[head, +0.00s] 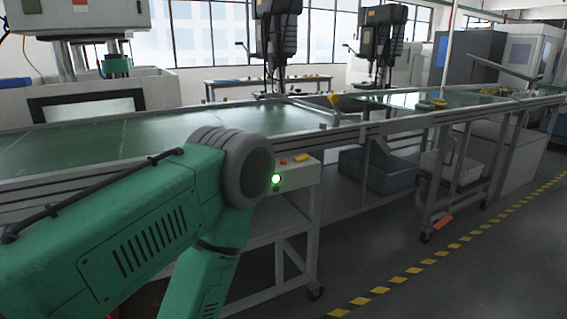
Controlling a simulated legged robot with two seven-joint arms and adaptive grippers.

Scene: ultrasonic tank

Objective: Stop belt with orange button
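The green conveyor belt (95,143) runs from the left toward the far right. Below its near edge is a pale control box (303,178). A round green button (276,179) is lit on its front. A small orange button (283,162) and a yellow-orange piece (301,158) show on its top. My green arm with a grey elbow joint comes in from the left and bends down just left of the box, covering what lies behind it. Neither of my grippers is in view.
A metal frame on casters carries the belt. Grey bins (378,171) sit under it. Several small yellow items lie on the far belt. Two dark drill-press-like machines (277,45) stand behind. The floor at right is open, with a yellow dashed line (413,270).

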